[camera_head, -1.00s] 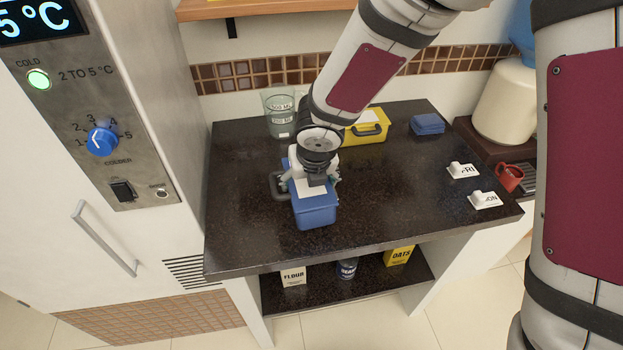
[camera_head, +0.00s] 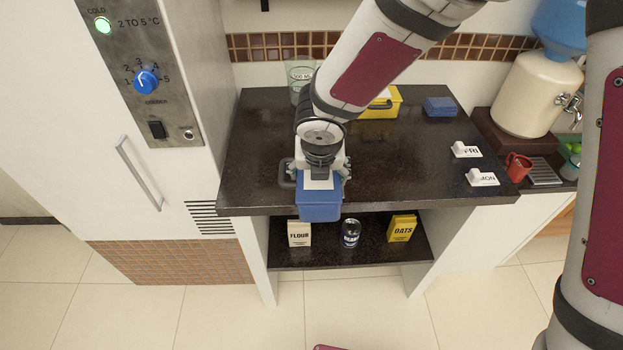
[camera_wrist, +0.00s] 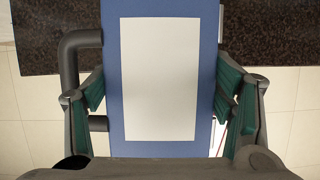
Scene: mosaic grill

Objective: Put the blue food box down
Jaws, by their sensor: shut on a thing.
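In the head view the box is at the front edge of the dark counter (camera_head: 400,160), overlapping that edge. In the wrist view the blue box (camera_wrist: 211,70) fills the middle between the green finger pads, with floor tiles visible on both sides below the counter's edge. Whether the box touches the counter cannot be told.
White FRI (camera_head: 466,151) and MON (camera_head: 482,179) markers lie at right. The lower shelf holds flour (camera_head: 299,233), beans (camera_head: 350,234) and oats (camera_head: 401,229).

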